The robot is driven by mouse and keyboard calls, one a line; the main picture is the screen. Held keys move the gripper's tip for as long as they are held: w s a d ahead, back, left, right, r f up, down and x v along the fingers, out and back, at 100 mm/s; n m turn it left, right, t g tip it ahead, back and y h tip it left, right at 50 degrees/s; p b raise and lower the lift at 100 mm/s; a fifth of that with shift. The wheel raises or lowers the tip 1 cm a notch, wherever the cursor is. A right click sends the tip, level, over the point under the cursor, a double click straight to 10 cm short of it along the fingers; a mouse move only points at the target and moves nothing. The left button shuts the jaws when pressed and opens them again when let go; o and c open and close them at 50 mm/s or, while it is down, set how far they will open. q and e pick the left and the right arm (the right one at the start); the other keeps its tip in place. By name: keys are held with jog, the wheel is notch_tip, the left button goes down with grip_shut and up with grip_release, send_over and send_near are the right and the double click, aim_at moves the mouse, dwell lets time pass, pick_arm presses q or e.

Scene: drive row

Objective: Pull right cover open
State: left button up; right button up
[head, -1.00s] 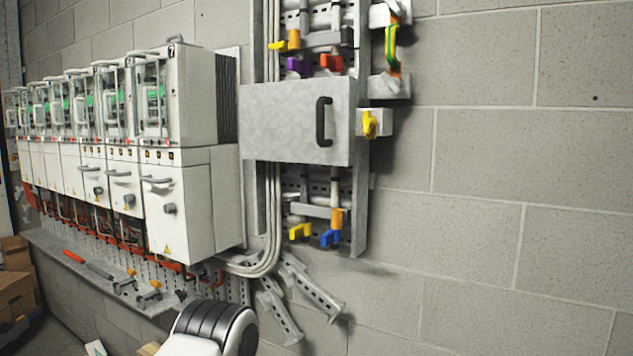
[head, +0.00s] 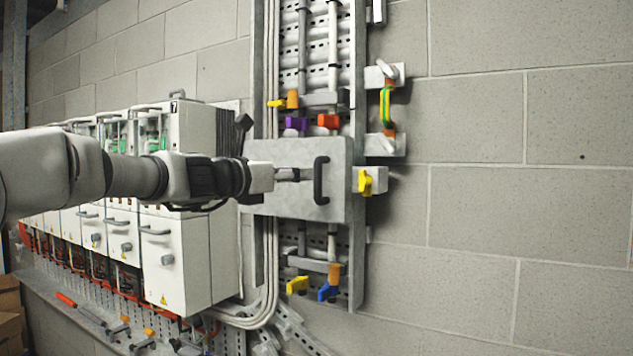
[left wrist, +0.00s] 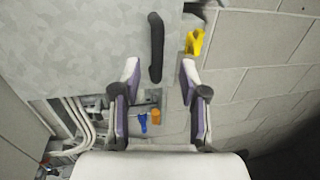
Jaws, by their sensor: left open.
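The right cover (head: 285,207) is a flat grey metal plate across the vertical frame on the wall, with a black bar handle (head: 321,180) upright near its right edge. In the left wrist view the cover (left wrist: 80,45) fills the upper left and the handle (left wrist: 156,48) stands above and between my fingertips. My left gripper (head: 303,174) is in front of the cover, just left of the handle in the head view. Its two fingers (left wrist: 157,70) are apart with nothing held between them. Whether they touch the handle cannot be told. My right gripper is not in view.
A yellow latch (head: 365,182) sits on a grey block right of the cover. Coloured valve levers, including a red one (head: 328,121) and a blue one (head: 327,291), lie above and below it. White cabinets (head: 190,260) stand to the left.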

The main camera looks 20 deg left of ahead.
aim_at(315, 177)
pick_arm(q)
jog(key=p+x, duration=0.1)
jog(key=x, duration=0.1)
jog(key=p+x, duration=0.1)
jog(key=x, duration=0.4)
jog(key=shift+w+a+f+p, duration=0.1)
jog(key=shift+w+f+p, duration=0.3)
jog(key=shift+w, duration=0.2)
jog(key=shift+s, duration=0.15)
grip_shut()
